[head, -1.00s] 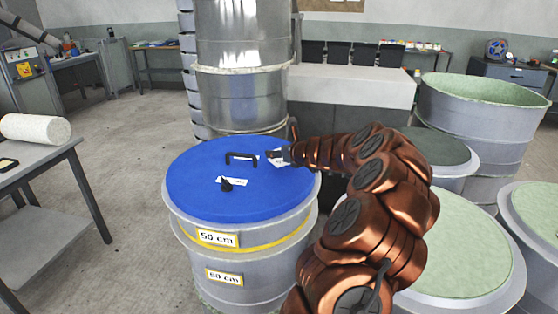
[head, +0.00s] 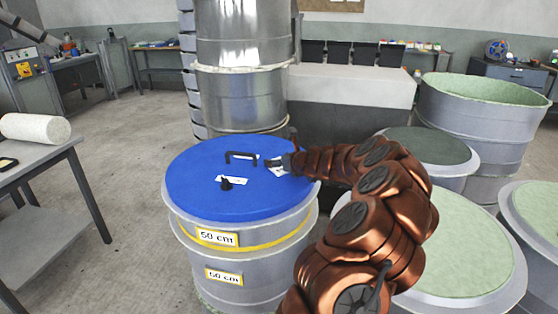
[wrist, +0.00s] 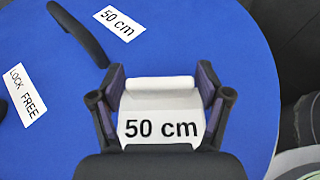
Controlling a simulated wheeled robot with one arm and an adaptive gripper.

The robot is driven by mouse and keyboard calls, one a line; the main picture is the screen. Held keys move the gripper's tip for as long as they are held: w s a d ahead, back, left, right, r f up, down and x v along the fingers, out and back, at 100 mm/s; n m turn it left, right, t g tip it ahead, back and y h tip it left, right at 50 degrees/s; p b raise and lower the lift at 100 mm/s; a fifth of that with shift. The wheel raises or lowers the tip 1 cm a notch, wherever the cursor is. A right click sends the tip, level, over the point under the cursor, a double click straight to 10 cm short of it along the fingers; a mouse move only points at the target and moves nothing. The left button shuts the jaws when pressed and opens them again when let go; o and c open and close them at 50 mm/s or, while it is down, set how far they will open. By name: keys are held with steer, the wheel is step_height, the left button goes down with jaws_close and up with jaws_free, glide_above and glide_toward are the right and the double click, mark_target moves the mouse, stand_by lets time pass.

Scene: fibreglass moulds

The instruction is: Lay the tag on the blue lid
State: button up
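The blue lid (head: 205,200) lies flat on a grey drum at the centre of the head view and fills most of the wrist view (wrist: 60,140). The white tag (wrist: 160,127), marked "50 cm", has a rounded white bar along its far edge. My gripper (wrist: 160,85) has its fingers against both ends of that bar and is shut on the tag. In the head view, my gripper (head: 275,163) and the tag (head: 278,172) are over the right part of the lid. I cannot tell whether the tag touches the lid.
A black handle (head: 241,156) and a knob (head: 227,184) stand on the lid. A "LOCK FREE" label (wrist: 27,95) and another "50 cm" label (wrist: 118,23) lie on it. Tall metal moulds (head: 240,95) rise behind; green-topped drums (head: 455,240) stand right. Bare blue surface lies left and in front.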

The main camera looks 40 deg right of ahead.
steer(key=shift+o, duration=0.3)
steer(key=shift+r, duration=0.15)
steer(key=shift+s+r, duration=0.1)
steer(key=shift+s, duration=0.15)
steer(key=v, duration=1.1)
steer(key=shift+s+a+r, duration=0.1)
steer(key=shift+s+r, duration=0.05)
steer(key=shift+s, duration=0.1)
